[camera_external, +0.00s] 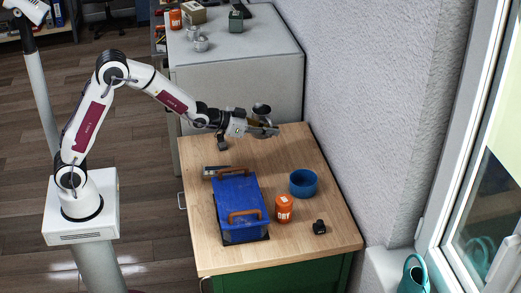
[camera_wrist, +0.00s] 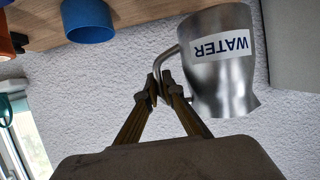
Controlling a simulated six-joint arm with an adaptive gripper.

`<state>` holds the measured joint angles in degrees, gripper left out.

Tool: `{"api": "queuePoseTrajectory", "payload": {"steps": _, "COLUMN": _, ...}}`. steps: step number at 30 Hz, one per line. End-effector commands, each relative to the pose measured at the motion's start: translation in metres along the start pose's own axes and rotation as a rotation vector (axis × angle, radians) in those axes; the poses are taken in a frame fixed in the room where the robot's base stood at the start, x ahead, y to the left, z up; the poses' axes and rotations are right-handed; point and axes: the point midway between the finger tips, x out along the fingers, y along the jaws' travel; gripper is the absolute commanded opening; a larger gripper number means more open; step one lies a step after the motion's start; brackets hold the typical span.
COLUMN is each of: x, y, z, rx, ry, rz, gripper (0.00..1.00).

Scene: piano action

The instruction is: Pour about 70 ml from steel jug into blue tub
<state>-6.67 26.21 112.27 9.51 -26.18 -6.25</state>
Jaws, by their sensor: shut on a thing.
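The steel jug (camera_wrist: 222,75) carries a white label that reads WATER, upside down in the wrist view. My gripper (camera_wrist: 160,88) is shut on the jug's handle. In the external view my gripper (camera_external: 258,128) is over the far end of the wooden table, and the jug (camera_external: 262,108) is partly hidden behind it. The blue tub (camera_external: 303,184) stands on the table, nearer the camera than the jug and to its right. It also shows at the upper left of the wrist view (camera_wrist: 88,20). The water inside the jug cannot be seen.
A blue toolbox (camera_external: 240,205) with brown handles stands left of the tub. An orange can (camera_external: 284,209) and a small black object (camera_external: 319,227) are near the tub. The wall (camera_external: 385,100) runs along the table's right side. A grey cabinet (camera_external: 240,75) stands behind the table.

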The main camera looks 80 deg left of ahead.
Motion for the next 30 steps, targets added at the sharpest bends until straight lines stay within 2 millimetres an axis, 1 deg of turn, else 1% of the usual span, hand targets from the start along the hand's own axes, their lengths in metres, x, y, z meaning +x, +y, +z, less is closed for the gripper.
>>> {"api": "queuePoseTrajectory", "payload": {"steps": 1, "x": -0.003, "y": 0.000, "z": -0.009, "rx": 0.002, "ry": 0.008, "rz": 0.000, "gripper": 0.00}}
{"api": "queuePoseTrajectory", "payload": {"steps": 9, "x": -0.015, "y": 0.000, "z": -0.037, "rx": 0.002, "ry": 0.007, "rz": 0.000, "gripper": 0.00}}
{"api": "queuePoseTrajectory", "payload": {"steps": 12, "x": -0.008, "y": 0.009, "z": -0.036, "rx": 0.007, "ry": 0.006, "rz": 0.004, "gripper": 0.00}}
{"api": "queuePoseTrajectory", "payload": {"steps": 17, "x": 0.000, "y": 0.025, "z": -0.043, "rx": 0.013, "ry": 0.014, "rz": 0.009, "gripper": 0.00}}
{"api": "queuePoseTrajectory", "payload": {"steps": 20, "x": 0.007, "y": 0.037, "z": -0.046, "rx": 0.018, "ry": 0.017, "rz": 0.013, "gripper": 0.00}}
{"api": "queuePoseTrajectory", "payload": {"steps": 30, "x": 0.028, "y": 0.090, "z": -0.059, "rx": 0.035, "ry": 0.026, "rz": 0.038, "gripper": 0.00}}
